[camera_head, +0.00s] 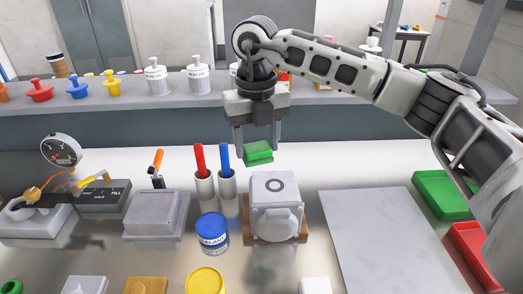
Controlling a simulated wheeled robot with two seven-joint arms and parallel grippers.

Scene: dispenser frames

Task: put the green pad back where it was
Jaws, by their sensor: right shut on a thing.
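The green pad (259,152) is a small green block. My right gripper (257,145) is shut on it and holds it in the air, above and behind a white box-shaped device (275,190). The device has a dark ring on its top and a round part on its front, and stands on a brown base. A gap shows between the pad and the device's top. My left gripper is not in the view.
Two white cups with a red (200,158) and a blue marker (224,158) stand left of the device. A blue-lidded jar (212,229) is in front of them. A grey plate (383,240) lies to the right, beside green (440,194) and red trays (472,250).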

